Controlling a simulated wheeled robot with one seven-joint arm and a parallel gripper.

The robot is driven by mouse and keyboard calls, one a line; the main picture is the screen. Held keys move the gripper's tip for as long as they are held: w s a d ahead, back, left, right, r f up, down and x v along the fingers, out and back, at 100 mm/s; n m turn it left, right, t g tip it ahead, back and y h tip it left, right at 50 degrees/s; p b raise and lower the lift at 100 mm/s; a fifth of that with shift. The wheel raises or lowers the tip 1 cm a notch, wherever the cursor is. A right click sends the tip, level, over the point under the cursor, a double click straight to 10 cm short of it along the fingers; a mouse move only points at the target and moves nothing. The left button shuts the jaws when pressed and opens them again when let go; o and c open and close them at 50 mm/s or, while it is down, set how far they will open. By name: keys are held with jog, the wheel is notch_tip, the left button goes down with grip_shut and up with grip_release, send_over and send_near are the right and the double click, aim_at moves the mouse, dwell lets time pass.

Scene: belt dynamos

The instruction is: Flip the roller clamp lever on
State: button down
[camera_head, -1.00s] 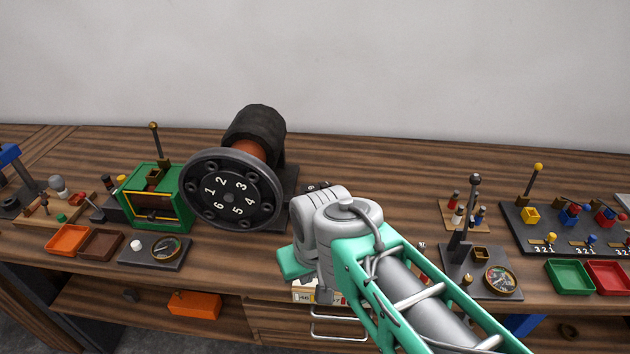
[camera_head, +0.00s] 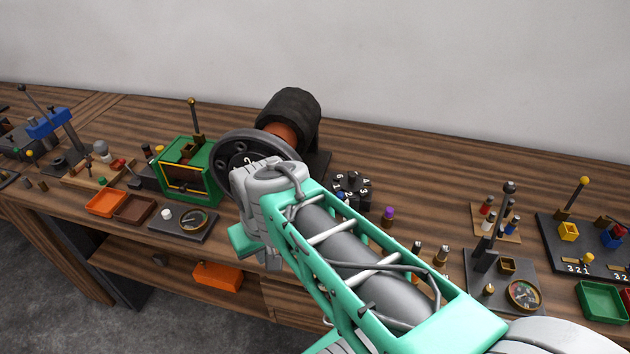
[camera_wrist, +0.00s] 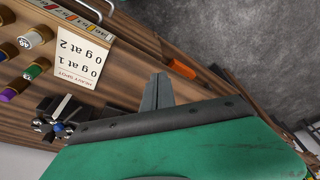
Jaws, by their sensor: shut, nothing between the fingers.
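No lever in view is marked as the roller clamp lever, so I cannot tell which it is. A green box (camera_head: 189,172) with a yellow-edged window has an upright lever (camera_head: 194,118) with a brass ball. A numbered black wheel (camera_head: 235,150) with a dark roller (camera_head: 290,108) behind it stands to its right, partly hidden by my arm. My gripper (camera_wrist: 158,82) shows as narrow grey fingers in the wrist view, shut and empty.
A small plate with a dial (camera_head: 192,222), an orange tray (camera_head: 106,203) and a brown tray (camera_head: 135,208) lie left of my arm. A black post with a dial (camera_head: 523,293) stands at right. A white card (camera_wrist: 80,65) and coloured cylinders show in the wrist view.

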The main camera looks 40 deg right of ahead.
jog(key=s+d+m+g+y+p, duration=0.15)
jog(key=d+m+p, duration=0.4)
jog(key=d, duration=1.35)
notch_tip(320, 180, up, 6)
jog(key=f+n+t, duration=0.1)
jog(key=n, duration=0.3)
send_over(338, 194)
jog(key=shift+r+y, duration=0.25)
jog(key=shift+y, duration=0.1)
notch_tip(338, 194, up, 7)
jog(key=w+d+n, duration=0.1)
jog(key=w+n, duration=0.1)
jog(key=n, duration=0.5)
notch_tip(338, 194, down, 11)
jog(key=n+b, duration=0.1)
jog(key=b, duration=0.1)
jog(key=shift+s+a+r+y+b, duration=0.15)
jog(key=shift+s+a+y+b, duration=0.15)
jog(key=shift+s+y, duration=0.1)
